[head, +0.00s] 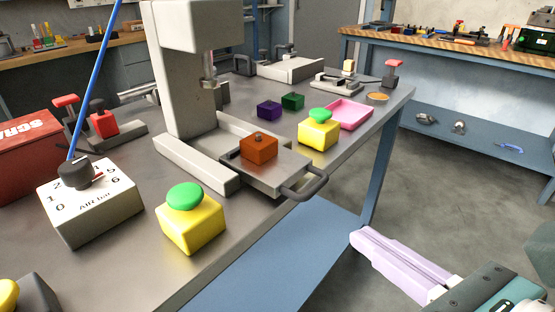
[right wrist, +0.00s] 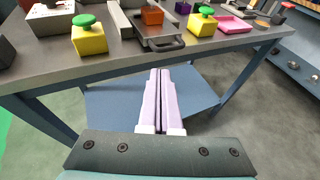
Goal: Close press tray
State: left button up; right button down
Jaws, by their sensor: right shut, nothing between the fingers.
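The press (head: 180,80) stands on the grey tooling cart. Its tray (head: 276,180) is slid out toward the cart's front edge, with a dark handle (head: 308,186) at its front end. An orange-brown block (head: 258,149) sits on the tray. In the right wrist view the tray handle (right wrist: 166,43) lies above and beyond my fingers. My right gripper (head: 358,240) has pale purple fingers and is shut and empty, off the cart's front edge and apart from the handle. It also shows in the right wrist view (right wrist: 158,72). My left gripper is not in view.
Yellow boxes with green buttons flank the tray, one on the left (head: 190,225) and one on the right (head: 319,131). A pink tray (head: 350,114), purple block (head: 269,109) and green block (head: 292,101) lie behind. An air dial box (head: 90,205) stands left. Space before the cart is clear.

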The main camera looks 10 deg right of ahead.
aim_at(307, 198)
jog(key=b+x, duration=0.1)
jog(key=x, duration=0.9)
jog(key=shift+w, duration=0.2)
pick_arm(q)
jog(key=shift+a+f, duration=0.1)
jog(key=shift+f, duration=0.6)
pick_arm(e)
jog(key=shift+a, duration=0.1)
jog(key=shift+w, duration=0.15)
